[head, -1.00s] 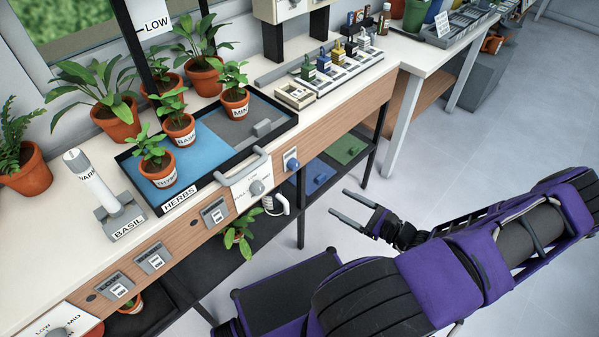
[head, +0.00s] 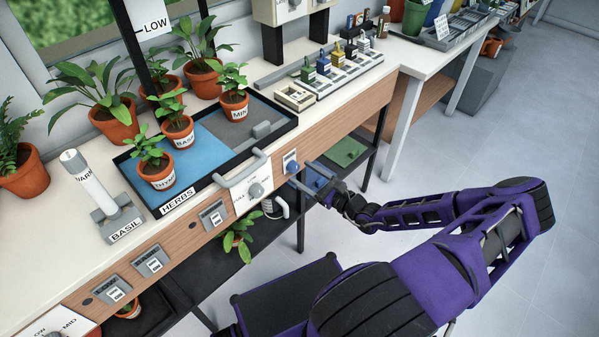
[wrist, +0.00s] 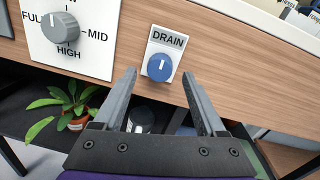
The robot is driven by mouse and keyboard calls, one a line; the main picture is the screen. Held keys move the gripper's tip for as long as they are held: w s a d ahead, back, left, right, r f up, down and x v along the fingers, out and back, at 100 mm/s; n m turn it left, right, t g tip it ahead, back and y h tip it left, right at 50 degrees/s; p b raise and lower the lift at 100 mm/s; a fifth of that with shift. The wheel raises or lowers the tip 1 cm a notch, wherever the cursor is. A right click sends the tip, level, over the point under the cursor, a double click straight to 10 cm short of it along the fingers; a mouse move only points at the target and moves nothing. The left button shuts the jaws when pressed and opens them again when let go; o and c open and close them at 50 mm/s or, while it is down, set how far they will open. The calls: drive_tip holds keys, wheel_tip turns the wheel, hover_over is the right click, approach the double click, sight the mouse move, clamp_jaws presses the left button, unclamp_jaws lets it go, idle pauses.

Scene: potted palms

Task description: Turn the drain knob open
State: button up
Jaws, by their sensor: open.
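The drain knob (wrist: 161,67) is a round blue knob with a white mark, on a white plate labelled DRAIN on the bench's wooden front. In the head view the knob (head: 292,167) sits right of the grey dial. The white mark stands close to upright in the wrist view. My gripper (wrist: 158,80) is open, its two fingers on either side below the knob in the picture. Nothing is between the fingers. In the head view my gripper (head: 300,174) is close in front of the knob; I cannot tell any contact.
A grey dial (wrist: 60,27) on a white FULL-MID-HIGH plate is left of the drain knob. A grey handle (head: 241,168) juts out at the herb tray (head: 205,175). A lower shelf (head: 345,152) runs beneath. Free floor lies to the right.

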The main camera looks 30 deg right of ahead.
drive_tip(key=shift+x, duration=1.05)
clamp_jaws()
